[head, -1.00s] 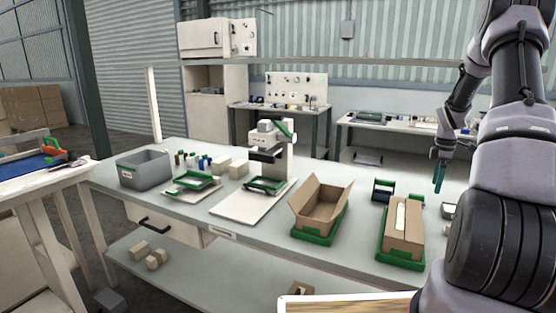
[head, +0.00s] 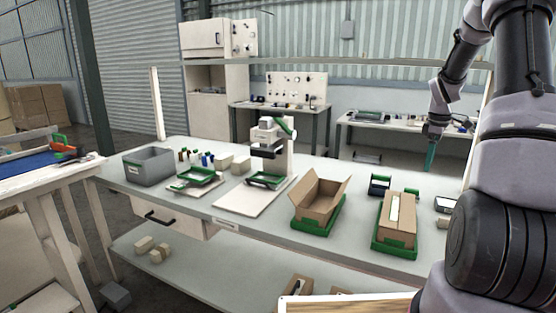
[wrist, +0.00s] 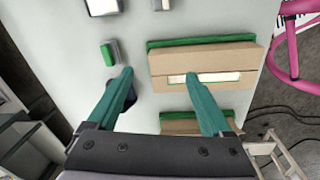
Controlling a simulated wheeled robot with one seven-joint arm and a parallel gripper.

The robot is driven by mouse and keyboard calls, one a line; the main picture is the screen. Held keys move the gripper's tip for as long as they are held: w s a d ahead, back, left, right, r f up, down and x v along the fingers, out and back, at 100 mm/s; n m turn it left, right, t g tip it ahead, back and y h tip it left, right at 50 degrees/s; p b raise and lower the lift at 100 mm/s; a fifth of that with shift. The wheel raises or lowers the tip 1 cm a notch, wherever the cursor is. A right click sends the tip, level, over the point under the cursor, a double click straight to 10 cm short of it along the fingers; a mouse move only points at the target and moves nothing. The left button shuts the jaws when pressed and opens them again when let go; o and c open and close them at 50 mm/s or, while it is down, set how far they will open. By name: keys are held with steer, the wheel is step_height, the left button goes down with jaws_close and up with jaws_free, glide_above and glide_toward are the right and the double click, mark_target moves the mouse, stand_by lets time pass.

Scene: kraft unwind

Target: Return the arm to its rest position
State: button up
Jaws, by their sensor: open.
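My gripper (head: 430,157) hangs above the right part of the workbench in the head view, with my arm at the right side of the picture. In the wrist view its two green fingers (wrist: 163,92) are spread apart with nothing between them. Below it lies a closed cardboard box (wrist: 205,65) with a pale strip on top, on a green tray (wrist: 160,43). In the head view this box (head: 397,232) sits near the front right of the bench, and the gripper is above and apart from it.
An open cardboard box (head: 318,197) stands on a green tray left of the closed one. A press-like device (head: 285,160), a grey bin (head: 148,166) and small bottles (head: 196,159) are farther left. A small dark-and-green holder (head: 380,185) stands behind the closed box.

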steer(key=s+a+r+m+t, duration=0.1)
steer(key=s+a+r+m, duration=0.2)
steer(key=s+a+r, duration=0.35)
steer(key=s+a+r+m+t, duration=0.2)
steer(key=s+a+r+m, duration=0.1)
steer(key=a+r, duration=0.6)
steer(key=s+a+r+m+t, duration=0.1)
steer(key=s+a+r+m, duration=0.1)
steer(key=s, duration=0.4)
steer(key=s+a+r+m+t+y, duration=0.1)
steer(key=s+a+r+m, duration=0.1)
steer(key=s+a, duration=0.3)
steer(key=s+a+r+m+t+y, duration=0.1)
steer(key=s+a+r+m, duration=0.1)
steer(key=s, duration=0.6)
steer(key=a+m, duration=0.1)
steer(key=m, duration=0.1)
steer(key=shift+s+a+r+m, duration=0.15)
steer(key=shift+r+m, duration=0.1)
steer(key=shift+m, duration=0.05)
